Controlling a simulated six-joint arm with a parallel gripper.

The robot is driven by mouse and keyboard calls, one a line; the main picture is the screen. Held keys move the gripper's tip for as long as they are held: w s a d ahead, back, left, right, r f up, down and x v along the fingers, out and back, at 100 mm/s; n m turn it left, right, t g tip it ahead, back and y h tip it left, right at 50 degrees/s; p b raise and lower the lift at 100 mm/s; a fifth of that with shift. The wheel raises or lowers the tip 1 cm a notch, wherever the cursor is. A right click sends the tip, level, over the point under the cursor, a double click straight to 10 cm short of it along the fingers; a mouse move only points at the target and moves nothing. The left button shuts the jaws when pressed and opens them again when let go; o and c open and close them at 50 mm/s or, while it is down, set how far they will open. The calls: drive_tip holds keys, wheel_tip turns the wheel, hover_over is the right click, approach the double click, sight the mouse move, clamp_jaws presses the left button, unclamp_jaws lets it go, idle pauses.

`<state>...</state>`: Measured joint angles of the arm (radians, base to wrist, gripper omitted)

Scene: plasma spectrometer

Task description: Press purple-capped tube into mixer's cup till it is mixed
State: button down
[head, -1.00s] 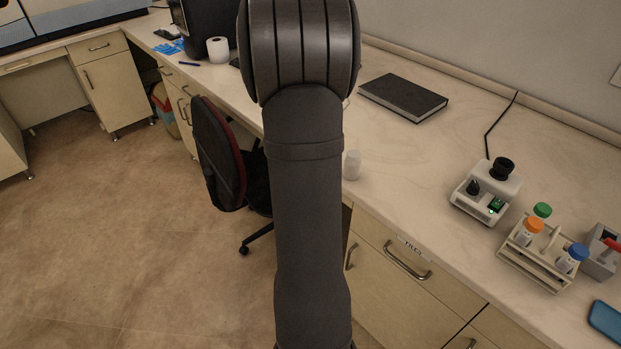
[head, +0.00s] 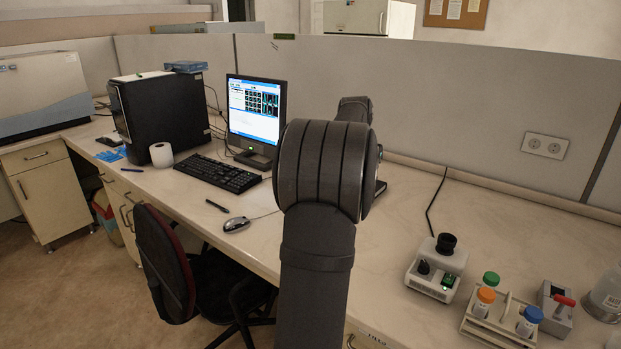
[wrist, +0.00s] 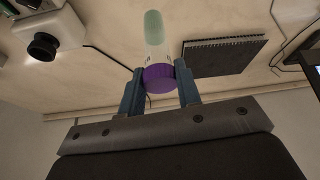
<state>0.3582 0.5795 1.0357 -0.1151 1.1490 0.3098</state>
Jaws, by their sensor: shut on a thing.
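My gripper (wrist: 160,88) is shut on the purple-capped tube (wrist: 155,35) in the wrist view. Its blue fingers grip the purple cap from both sides, and the clear body with a pale greenish end points away from my gripper. The mixer (head: 425,278) is a small white device on the bench, right of my arm in the head view, with a black cup (head: 446,243) on top. In the wrist view the mixer (wrist: 62,22) is at upper left with its black cup (wrist: 43,47), apart from the tube. My arm hides the gripper and tube in the head view.
A rack (head: 470,327) with green-, orange- and blue-capped tubes stands right of the mixer. Beside it is a grey device (head: 555,308) with a red handle. A black notebook (wrist: 225,57) lies on the bench. A keyboard (head: 218,173) and monitor (head: 254,115) are left of my arm.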

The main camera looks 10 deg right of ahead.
drive_tip(key=s+d+r+m+g+h, duration=0.1)
drive_tip(key=s+d+m, duration=0.1)
drive_tip(key=s+d, duration=0.7)
drive_tip(key=s+d+r+m, duration=0.1)
drive_tip(key=s+d+m, duration=0.3)
drive_tip(key=d, duration=0.9)
drive_tip(key=w+a+f+n+t+y, duration=0.15)
drive_tip(key=a+n, duration=0.25)
drive_tip(key=a, duration=0.7)
drive_tip(key=w+a+f+n+y, duration=0.1)
drive_tip(key=w+a+n, duration=0.15)
drive_tip(key=a, duration=0.95)
drive_tip(key=w+a+f+n+y, duration=0.15)
drive_tip(key=a+n, duration=0.35)
drive_tip(key=a, duration=0.6)
drive_tip(key=s+d+m+h, duration=0.1)
drive_tip(key=s+d+m, duration=0.1)
drive_tip(key=d, duration=0.9)
drive_tip(key=s+d+f+m+g+h, duration=0.1)
drive_tip(key=d+m, duration=0.3)
drive_tip(key=d, duration=0.7)
drive_tip(key=s+d+f+m+g+h, duration=0.1)
drive_tip(key=s+d+m+h, duration=0.1)
drive_tip(key=d, duration=0.9)
drive_tip(key=shift+s+d+m, duration=0.35)
drive_tip(key=shift+s+m, duration=0.25)
drive_tip(key=shift+m, duration=0.45)
